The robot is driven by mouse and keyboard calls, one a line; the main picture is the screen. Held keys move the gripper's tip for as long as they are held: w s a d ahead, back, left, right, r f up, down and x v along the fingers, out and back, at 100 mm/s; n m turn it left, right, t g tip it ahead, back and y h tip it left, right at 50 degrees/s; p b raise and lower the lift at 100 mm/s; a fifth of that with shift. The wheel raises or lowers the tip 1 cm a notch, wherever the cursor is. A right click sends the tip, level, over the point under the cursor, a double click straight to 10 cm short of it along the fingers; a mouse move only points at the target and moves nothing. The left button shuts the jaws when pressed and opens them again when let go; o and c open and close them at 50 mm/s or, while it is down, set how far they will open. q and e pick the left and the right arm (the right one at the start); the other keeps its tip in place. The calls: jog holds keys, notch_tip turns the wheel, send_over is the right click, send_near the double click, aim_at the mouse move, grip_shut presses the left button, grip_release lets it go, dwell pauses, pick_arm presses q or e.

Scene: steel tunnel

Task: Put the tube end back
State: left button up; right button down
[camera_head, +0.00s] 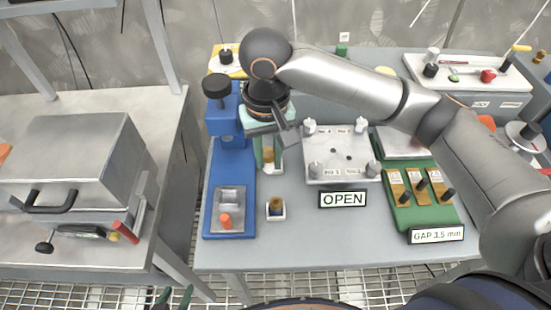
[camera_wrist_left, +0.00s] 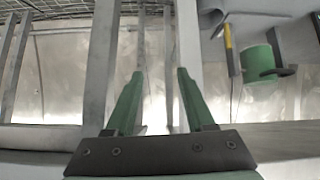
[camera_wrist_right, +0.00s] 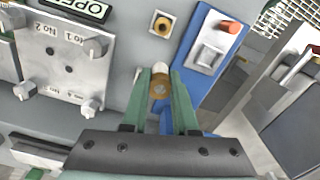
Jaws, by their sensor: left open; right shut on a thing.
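My right gripper (camera_head: 268,155) reaches in over the bench beside the blue stand (camera_head: 221,180). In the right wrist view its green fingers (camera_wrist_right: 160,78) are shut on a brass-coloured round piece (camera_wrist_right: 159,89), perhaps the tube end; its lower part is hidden. Another brass-coloured piece with a dark part sits in a small white square holder (camera_head: 276,216), in front of the gripper; that holder also shows in the right wrist view (camera_wrist_right: 153,31). My left gripper (camera_head: 175,297) is low at the bottom edge, off the bench. In the left wrist view its fingers (camera_wrist_left: 155,76) are apart and empty.
A metal plate (camera_head: 341,155) with several knobs and an OPEN sign (camera_head: 343,199) stands right of the gripper. A green block (camera_head: 424,217) with brass strips is further right. A metal box (camera_head: 75,155) stands on the left table. The bench front between the signs and holder is clear.

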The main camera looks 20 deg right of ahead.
jog(key=w+d+f, duration=0.1)
jog(key=w+f, duration=0.1)
jog(key=w+d+f, duration=0.1)
jog(key=w+f, duration=0.1)
jog(key=w+d+f+b, duration=0.1)
jog(key=w+f, duration=0.1)
jog(key=shift+f, duration=0.15)
jog(key=f, duration=0.3)
jog(key=shift+w+d+f, duration=0.15)
jog(key=shift+w+f, duration=0.05)
jog(key=shift+f, duration=0.15)
pick_arm(q)
jog(key=shift+w+d+f, duration=0.2)
jog(key=shift+w+d, duration=0.35)
jog(key=shift+w, duration=0.05)
jog(key=shift+r, duration=0.25)
pick_arm(e)
jog(key=shift+f, duration=0.15)
